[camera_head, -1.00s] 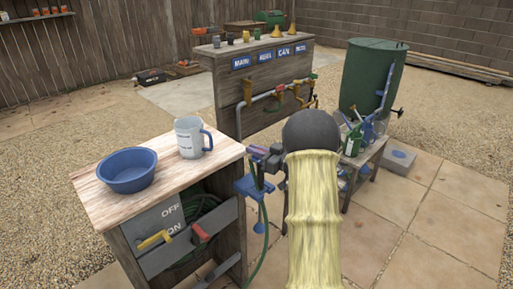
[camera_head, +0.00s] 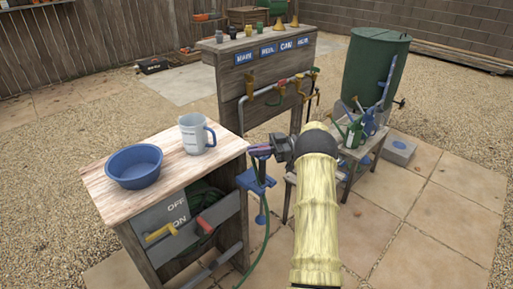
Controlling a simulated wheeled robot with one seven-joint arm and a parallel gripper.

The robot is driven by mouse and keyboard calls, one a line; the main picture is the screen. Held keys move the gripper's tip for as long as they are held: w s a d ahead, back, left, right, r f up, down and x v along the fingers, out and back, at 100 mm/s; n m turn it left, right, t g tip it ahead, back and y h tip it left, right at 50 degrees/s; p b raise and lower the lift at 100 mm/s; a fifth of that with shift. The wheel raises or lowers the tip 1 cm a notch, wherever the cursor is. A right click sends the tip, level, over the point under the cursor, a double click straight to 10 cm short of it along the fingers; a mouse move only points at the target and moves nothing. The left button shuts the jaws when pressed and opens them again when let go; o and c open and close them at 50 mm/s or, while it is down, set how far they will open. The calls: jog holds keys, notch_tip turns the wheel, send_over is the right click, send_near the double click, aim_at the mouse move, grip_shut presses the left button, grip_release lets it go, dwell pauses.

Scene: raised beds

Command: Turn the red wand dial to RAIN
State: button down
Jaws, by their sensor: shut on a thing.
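My gripper (camera_head: 268,150) is beside the right end of the wooden bench, above the blue clamp. It is shut on a small reddish-purple part (camera_head: 258,149), which looks like the red wand dial. The jaws hide most of it, and the RAIN mark and pointer cannot be read. A blue clamp (camera_head: 256,184) is fixed at the bench's right side, just below the gripper. A green hose (camera_head: 266,240) hangs down from there to the ground.
The wooden bench (camera_head: 106,182) bears a blue bowl (camera_head: 134,167) and a measuring jug (camera_head: 196,135). Yellow (camera_head: 160,233) and red (camera_head: 204,225) handles project from its front. A tap stand (camera_head: 235,105), a small bench with cans and a green barrel (camera_head: 372,75) stand behind.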

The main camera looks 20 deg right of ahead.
jog(key=shift+f+g, duration=0.2)
jog(key=shift+g, duration=0.3)
jog(key=c, duration=1.5)
grip_release()
jog(key=shift+c, duration=0.2)
jog(key=shift+d, duration=0.15)
jog(key=s+d, duration=0.2)
jog(key=d, duration=0.9)
jog(key=shift+d+n, duration=0.3)
jog(key=shift+r, duration=0.1)
